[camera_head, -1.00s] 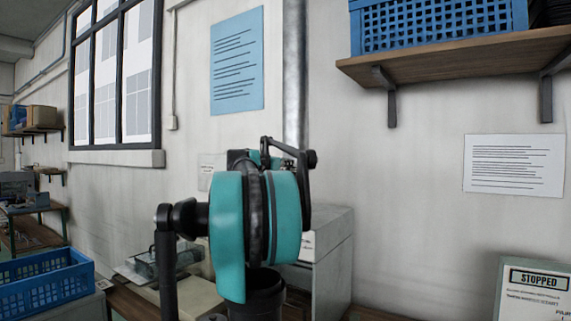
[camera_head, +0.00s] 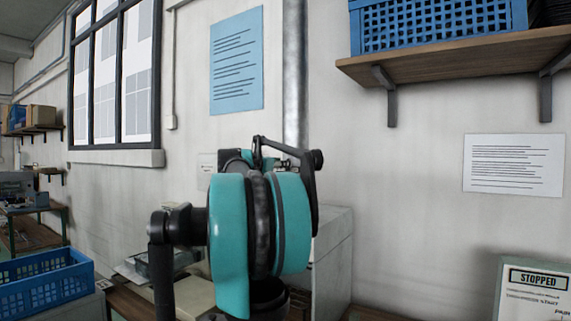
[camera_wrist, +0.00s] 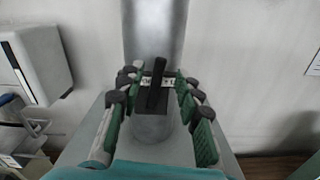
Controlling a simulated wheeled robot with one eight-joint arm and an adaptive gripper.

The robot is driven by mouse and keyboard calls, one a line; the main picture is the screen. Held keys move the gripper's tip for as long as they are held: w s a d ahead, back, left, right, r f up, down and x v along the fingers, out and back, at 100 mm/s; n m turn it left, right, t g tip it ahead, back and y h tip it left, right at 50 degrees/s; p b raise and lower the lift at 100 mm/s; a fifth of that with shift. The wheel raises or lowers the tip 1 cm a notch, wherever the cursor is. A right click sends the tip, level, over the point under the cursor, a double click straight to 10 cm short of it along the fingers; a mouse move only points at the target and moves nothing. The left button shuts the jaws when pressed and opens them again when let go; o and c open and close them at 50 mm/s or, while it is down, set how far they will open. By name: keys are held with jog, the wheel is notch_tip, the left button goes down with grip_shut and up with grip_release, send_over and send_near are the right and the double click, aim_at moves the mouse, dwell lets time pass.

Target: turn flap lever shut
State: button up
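The flap lever (camera_wrist: 158,72) is a short dark bar in the middle of the wrist view. It stands roughly upright, with a slight tilt, in front of a pale label with dark marks. Behind it runs a grey round duct (camera_wrist: 153,25), which also shows in the head view (camera_head: 294,70). My gripper (camera_wrist: 156,84) is open, with one green-padded finger on each side of the lever. Gaps show between lever and fingers; I cannot tell how far the tips reach in depth. In the head view my arm hides the lever.
A grey cabinet (camera_head: 333,265) stands behind my arm. A wooden shelf (camera_head: 450,57) with a blue crate (camera_head: 440,28) is at upper right. A sign reading "STOPPED" (camera_head: 537,285) is at lower right. A white box (camera_wrist: 35,60) is left of the duct.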

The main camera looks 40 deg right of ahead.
jog(key=v, duration=0.8)
jog(key=shift+c, duration=0.2)
jog(key=shift+c, duration=1.1)
jog(key=shift+w+m, duration=0.2)
jog(key=shift+m, duration=0.3)
jog(key=shift+c, duration=1.3)
jog(key=w+m+g, duration=0.1)
jog(key=w+m, duration=0.1)
jog(key=m, duration=0.3)
jog(key=w+a+m+g, duration=0.1)
jog(key=w+m, duration=0.2)
jog(key=m, duration=0.2)
jog(key=w+a+m+g, duration=0.1)
jog(key=w+m, duration=0.1)
jog(key=m, duration=0.4)
jog(key=shift+w+r+h, duration=0.15)
jog(key=shift+r+h, duration=0.15)
jog(key=shift+r, duration=0.1)
grip_shut()
jog(key=d+f+m+g, duration=0.1)
jog(key=d+m, duration=0.2)
jog(key=d, duration=0.7)
jog(key=shift+s+d+m, duration=0.4)
